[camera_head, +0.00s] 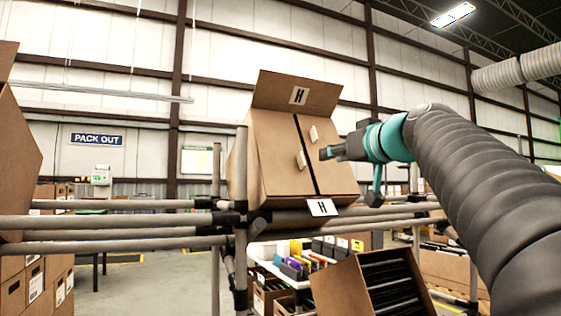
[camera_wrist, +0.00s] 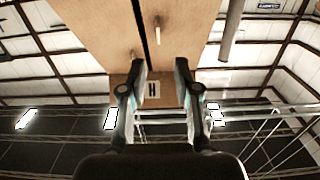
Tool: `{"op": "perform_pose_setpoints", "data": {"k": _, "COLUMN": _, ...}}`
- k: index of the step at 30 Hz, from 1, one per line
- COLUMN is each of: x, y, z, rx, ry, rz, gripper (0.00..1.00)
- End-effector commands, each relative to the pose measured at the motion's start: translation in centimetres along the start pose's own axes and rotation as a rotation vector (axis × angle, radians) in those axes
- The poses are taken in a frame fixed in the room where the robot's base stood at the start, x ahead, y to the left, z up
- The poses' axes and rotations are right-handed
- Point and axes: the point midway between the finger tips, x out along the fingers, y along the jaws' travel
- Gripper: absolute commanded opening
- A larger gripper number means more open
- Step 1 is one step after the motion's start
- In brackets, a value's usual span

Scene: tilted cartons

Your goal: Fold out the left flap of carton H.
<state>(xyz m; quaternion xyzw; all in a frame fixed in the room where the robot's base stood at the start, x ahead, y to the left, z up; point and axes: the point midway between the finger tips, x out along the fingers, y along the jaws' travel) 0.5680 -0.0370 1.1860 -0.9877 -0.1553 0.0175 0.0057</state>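Carton H (camera_head: 268,160) is a tilted brown box on the pipe rack. Its top flap (camera_head: 278,92), with an H label, stands raised. The left flap (camera_head: 280,165) and right flap (camera_head: 325,165) lie closed, with a dark seam between them. Each bears a pale tab: the left tab (camera_head: 301,160) sits lower, the right tab (camera_head: 314,134) higher. My gripper (camera_head: 323,153) is in front of the carton, just right of the left tab. In the wrist view, turned upside down, its fingers (camera_wrist: 161,66) are apart and empty; the left tab (camera_wrist: 157,28) shows beyond them.
Grey rack pipes (camera_head: 120,223) run across in front, with an upright post (camera_head: 241,170) by the carton's left side. An H label (camera_head: 322,207) hangs below the carton. Another carton (camera_head: 18,150) stands at far left. A box with dark slots (camera_head: 340,290) is below.

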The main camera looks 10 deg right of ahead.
Motion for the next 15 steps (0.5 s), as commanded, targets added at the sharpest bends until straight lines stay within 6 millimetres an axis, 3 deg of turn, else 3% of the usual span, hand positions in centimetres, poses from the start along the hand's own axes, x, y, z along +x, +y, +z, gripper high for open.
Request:
{"op": "perform_pose_setpoints", "data": {"k": 3, "x": 0.2, "y": 0.4, "z": -1.2, "rx": -0.015, "ry": 0.030, "rz": -0.002, "gripper": 0.31}}
{"op": "perform_pose_setpoints", "data": {"k": 8, "x": 1.6, "y": 0.4, "z": -1.5, "rx": -0.017, "ry": 0.033, "rz": -0.004, "gripper": 0.31}}
{"op": "perform_pose_setpoints", "data": {"k": 15, "x": 5.8, "y": 0.3, "z": -1.7, "rx": -0.015, "ry": 0.032, "rz": -0.005, "gripper": 0.31}}
